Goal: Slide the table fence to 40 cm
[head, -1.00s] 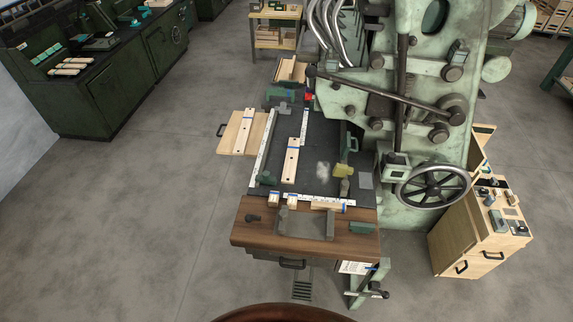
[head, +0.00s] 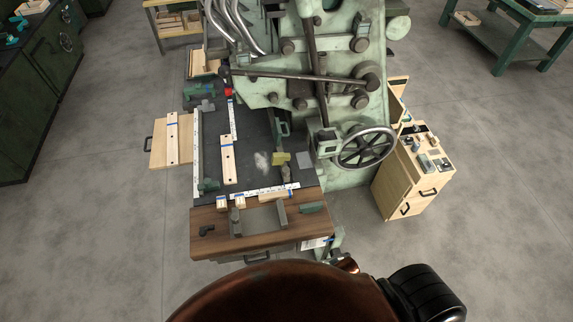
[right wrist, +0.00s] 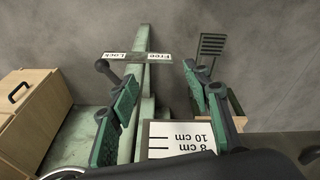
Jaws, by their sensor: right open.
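The dark machine table (head: 255,130) carries long white scale strips, one along its left side (head: 197,150) and one along its front (head: 265,193). I cannot tell which part is the fence, nor read these scales in the head view. In the right wrist view, my right gripper (right wrist: 160,80) is open and empty, its green-padded fingers apart. Beyond them is a plate marked Lock and Free (right wrist: 137,57), with a dark round-ended lever (right wrist: 103,66) at the Lock side. A white scale plate (right wrist: 182,138) shows 8 cm and 10 cm. My left gripper is not in view.
A wooden board (head: 228,158) lies on the table, and another (head: 172,140) at its left. The brown front ledge (head: 215,236) carries small blocks. A handwheel (head: 366,147) and wooden drawer cabinet (head: 410,170) stand at the right. Open floor lies to the left.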

